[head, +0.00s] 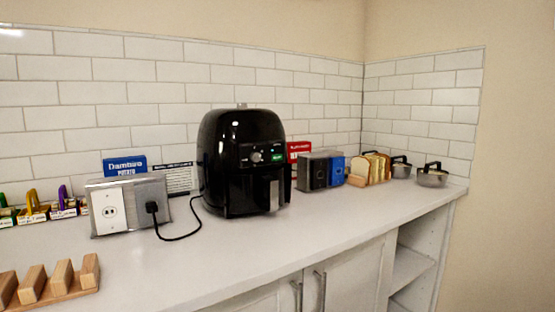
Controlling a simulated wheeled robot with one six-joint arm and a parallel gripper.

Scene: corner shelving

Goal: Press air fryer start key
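A black air fryer (238,165) stands upright on the white counter, near the tiled back wall. Its control panel is on the upper front, with a round knob (256,157) and a small green lit key (277,157) to the right of the knob. The lettering on the key is too small to read. The drawer handle (273,193) is below the panel, and the drawer looks closed. My gripper is not in view.
A black cord runs from the air fryer to a metal outlet box (130,205) on its left. A toaster (319,171), bread slices (370,168) and metal pots (432,175) stand to the right. A wooden rack (50,284) lies front left. The counter (250,244) before the fryer is clear.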

